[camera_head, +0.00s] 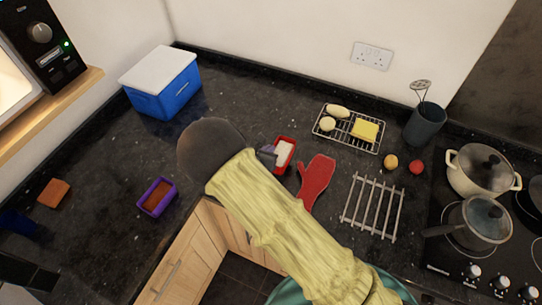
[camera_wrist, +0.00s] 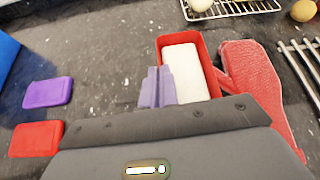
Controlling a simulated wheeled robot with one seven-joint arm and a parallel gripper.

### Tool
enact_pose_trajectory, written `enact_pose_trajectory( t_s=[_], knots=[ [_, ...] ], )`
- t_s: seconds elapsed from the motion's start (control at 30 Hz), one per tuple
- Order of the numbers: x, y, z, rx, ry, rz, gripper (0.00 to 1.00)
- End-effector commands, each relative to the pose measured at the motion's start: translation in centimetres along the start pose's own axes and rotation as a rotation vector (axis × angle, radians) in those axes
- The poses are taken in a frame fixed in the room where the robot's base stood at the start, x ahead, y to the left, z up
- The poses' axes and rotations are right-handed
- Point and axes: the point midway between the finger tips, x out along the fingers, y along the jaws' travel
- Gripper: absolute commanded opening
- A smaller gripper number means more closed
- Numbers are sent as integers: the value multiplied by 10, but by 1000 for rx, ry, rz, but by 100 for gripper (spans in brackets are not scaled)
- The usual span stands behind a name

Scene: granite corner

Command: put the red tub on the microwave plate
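The red tub (camera_head: 284,153) stands on the dark worktop with a white filling. It also shows in the wrist view (camera_wrist: 205,60), upright. My gripper (camera_head: 267,154) is at the tub's left side, its pale purple-grey fingers (camera_wrist: 158,88) overlapping the tub's near left wall in the wrist view. The fingers look close together, but I cannot tell whether they grip the wall. The microwave (camera_head: 42,48) is at the far upper left, with a lit interior partly in view. Its plate is not visible.
A red mitt (camera_head: 315,181) lies right of the tub, beside a metal rack (camera_head: 371,207). A blue box (camera_head: 161,83) and purple tub (camera_head: 171,184) are left. A purple lid (camera_wrist: 48,92) and red lid (camera_wrist: 36,138) lie left of my fingers. Pots stand on the hob.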

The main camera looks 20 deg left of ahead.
Motion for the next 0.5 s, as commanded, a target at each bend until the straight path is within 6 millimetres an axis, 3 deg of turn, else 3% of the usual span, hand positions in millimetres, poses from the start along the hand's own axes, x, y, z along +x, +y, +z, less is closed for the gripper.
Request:
enact_pose_trajectory(
  t_s=[0.5],
  knots=[
    [9,-2,-9,4,0,-7,0]
  ],
)
